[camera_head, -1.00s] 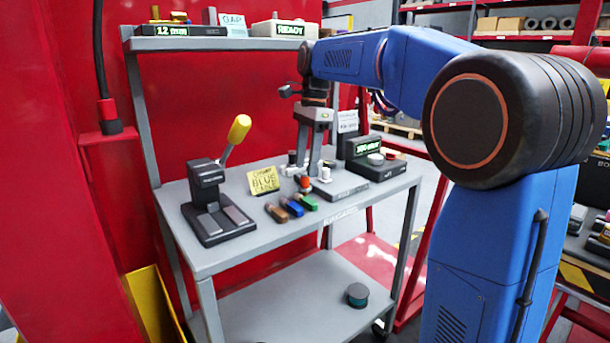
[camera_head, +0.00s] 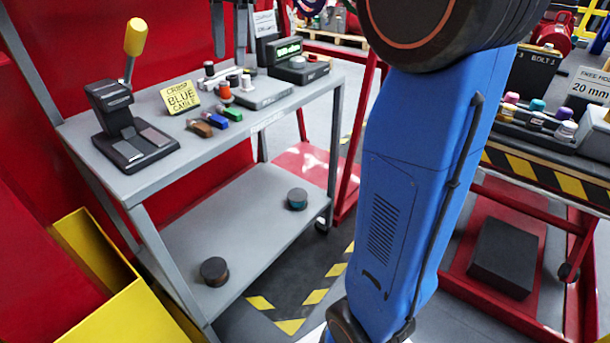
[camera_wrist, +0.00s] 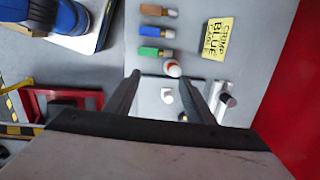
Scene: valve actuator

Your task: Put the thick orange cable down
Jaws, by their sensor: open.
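The thick orange cable (camera_head: 225,93) appears to be the short orange-red piece with a white part, upright on the cart's top shelf near the grey block (camera_head: 262,96). In the wrist view it shows as a red and white round end (camera_wrist: 173,68), just beyond and between the fingertips. My gripper (camera_head: 230,60) is open and empty, pointing down above the block. In the wrist view its two fingers (camera_wrist: 164,78) stand apart, with a white peg (camera_wrist: 167,96) between them. Whether the orange piece rests on the shelf or in a holder is unclear.
Brown (camera_head: 200,128), blue (camera_head: 216,120) and green (camera_head: 232,114) short cables lie in front. A yellow "CRIMP BLUE CABLE" sign (camera_head: 180,97) and a crimp press (camera_head: 130,125) stand left. A green-display box (camera_head: 297,66) stands right. The lower shelf (camera_head: 245,225) is mostly clear.

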